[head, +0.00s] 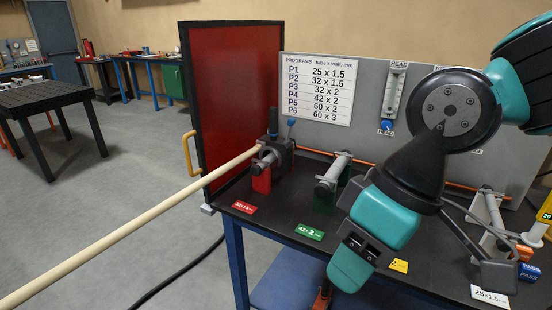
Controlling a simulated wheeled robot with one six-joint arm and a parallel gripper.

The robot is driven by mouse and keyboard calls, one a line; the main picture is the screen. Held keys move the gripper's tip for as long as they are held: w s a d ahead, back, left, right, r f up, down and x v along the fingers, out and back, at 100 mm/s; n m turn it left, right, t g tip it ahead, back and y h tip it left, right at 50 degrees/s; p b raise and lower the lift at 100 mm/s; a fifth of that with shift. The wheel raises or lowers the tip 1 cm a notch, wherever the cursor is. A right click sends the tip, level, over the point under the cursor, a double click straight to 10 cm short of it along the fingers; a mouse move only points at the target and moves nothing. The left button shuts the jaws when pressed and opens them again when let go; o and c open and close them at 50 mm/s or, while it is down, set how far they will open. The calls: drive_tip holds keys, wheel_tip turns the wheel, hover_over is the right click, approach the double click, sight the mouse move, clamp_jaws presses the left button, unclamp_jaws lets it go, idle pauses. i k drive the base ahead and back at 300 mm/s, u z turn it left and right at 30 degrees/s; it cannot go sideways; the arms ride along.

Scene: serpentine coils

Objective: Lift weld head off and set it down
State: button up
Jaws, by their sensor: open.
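A dark weld head (279,152) with an upright handle is on the bench at the left, at the red stand (262,183). The end of a long pale tube (130,218) reaches it from the lower left. Whether the head is closed around the tube, I cannot tell. My arm, teal and black, hangs over the right half of the bench, well right of this head.
A green stand (323,200) and a white stand (488,242) each carry a grey cylinder. A red screen (236,95) stands behind the tube. A grey backboard (430,75) bounds the bench's rear.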

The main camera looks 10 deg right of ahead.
sight(284, 153)
drive_tip(key=u, duration=0.3)
drive_tip(key=i, duration=1.4)
drive_tip(key=z, duration=0.5)
